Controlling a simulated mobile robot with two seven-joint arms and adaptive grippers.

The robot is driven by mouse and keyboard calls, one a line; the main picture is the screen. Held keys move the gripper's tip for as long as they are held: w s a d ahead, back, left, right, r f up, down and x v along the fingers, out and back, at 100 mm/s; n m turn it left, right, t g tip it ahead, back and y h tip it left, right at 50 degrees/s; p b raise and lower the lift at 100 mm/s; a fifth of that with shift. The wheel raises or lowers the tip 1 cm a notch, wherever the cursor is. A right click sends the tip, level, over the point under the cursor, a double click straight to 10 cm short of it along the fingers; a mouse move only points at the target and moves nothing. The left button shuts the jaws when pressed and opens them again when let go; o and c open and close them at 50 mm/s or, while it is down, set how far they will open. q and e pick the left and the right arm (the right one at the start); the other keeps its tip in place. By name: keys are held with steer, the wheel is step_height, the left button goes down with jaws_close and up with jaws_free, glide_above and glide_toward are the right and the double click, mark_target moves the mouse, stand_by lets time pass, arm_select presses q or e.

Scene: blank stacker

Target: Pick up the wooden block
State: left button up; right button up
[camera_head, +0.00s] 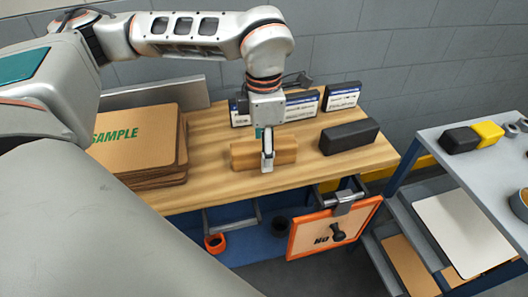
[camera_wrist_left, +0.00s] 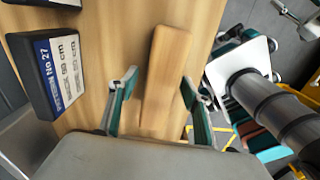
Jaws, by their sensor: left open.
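The wooden block (camera_head: 245,155) is a plain, light brown bar lying on the wooden workbench, near its front edge in the head view. My left gripper (camera_head: 267,160) points down over the block in the head view and hides part of its middle. In the left wrist view the block (camera_wrist_left: 167,75) lies lengthwise between the two spread fingers of my left gripper (camera_wrist_left: 159,82). Clear gaps show on both sides of the block in that view, so the gripper is open and holds nothing.
A stack of cardboard sheets (camera_head: 140,150) marked SAMPLE stands left of the block. A black block (camera_head: 349,136) lies to the right, with several labelled boxes (camera_head: 342,96) behind. A grey cart (camera_head: 470,150) stands at the right. An orange-framed panel (camera_head: 308,236) hangs below the bench front.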

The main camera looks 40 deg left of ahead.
arm_select(q)
steer(key=shift+r, duration=0.1)
jaws_close()
